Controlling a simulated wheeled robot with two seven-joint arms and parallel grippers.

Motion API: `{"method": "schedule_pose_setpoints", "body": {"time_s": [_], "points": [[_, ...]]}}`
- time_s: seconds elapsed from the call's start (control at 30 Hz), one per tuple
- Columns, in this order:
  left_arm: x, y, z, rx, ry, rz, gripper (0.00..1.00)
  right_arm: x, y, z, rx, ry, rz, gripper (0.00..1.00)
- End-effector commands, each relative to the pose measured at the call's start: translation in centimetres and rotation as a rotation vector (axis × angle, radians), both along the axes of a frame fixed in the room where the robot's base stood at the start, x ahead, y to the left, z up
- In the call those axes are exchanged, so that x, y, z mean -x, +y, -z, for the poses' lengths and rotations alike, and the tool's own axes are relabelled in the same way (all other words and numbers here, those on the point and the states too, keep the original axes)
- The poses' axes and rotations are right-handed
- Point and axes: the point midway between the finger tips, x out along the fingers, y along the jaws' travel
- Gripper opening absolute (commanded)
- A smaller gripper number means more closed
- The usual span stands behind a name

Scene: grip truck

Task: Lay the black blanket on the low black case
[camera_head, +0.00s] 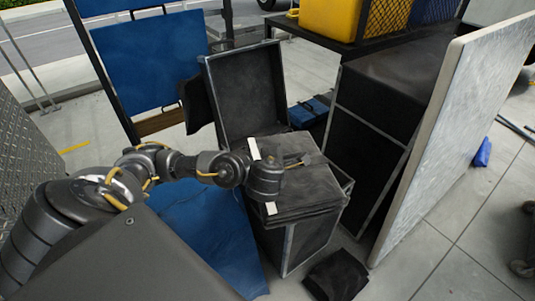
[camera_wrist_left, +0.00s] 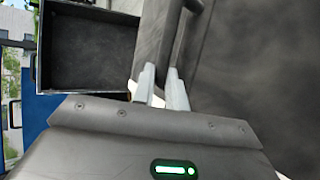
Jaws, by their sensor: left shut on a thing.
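A low black case (camera_head: 300,245) with metal edges stands in the middle of the head view. Its open lid or an open black box (camera_head: 245,95) stands upright behind it. Folded black cloth, the black blanket (camera_head: 308,203), lies at the case's top, partly hidden by my left gripper (camera_head: 296,165). In the left wrist view, my left gripper (camera_wrist_left: 163,82) is shut on a dark edge of the blanket (camera_wrist_left: 188,35). I cannot tell whether the blanket rests fully on the case or is partly lifted. My right gripper is not in view.
A taller black case (camera_head: 375,110) and a leaning grey panel (camera_head: 455,130) stand to the right. Another black cloth (camera_head: 337,275) lies on the floor in front. Blue cloth (camera_head: 215,230) lies left of the case. Open paving shows at the lower right.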

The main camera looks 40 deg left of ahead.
Motion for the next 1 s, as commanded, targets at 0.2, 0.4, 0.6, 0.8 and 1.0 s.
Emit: {"method": "schedule_pose_setpoints", "body": {"time_s": [0.2, 0.4, 0.6, 0.8, 1.0], "points": [[0.5, -4.0, -1.1, 0.005, -0.013, 0.217, 0.00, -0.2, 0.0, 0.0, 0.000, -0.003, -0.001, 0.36], [1.1, -8.6, -2.0, 0.007, -0.027, 0.449, 0.00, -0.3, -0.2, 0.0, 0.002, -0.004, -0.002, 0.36], [2.1, -14.5, -3.1, 0.008, -0.046, 0.750, 0.00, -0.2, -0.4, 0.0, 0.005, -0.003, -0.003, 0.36], [3.6, -19.5, -3.8, 0.004, -0.046, 1.034, 0.00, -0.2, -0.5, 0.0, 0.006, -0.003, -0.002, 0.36], [4.8, -22.8, -4.0, 0.000, -0.029, 1.232, 0.00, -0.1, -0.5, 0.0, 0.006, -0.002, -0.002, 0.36]]}}
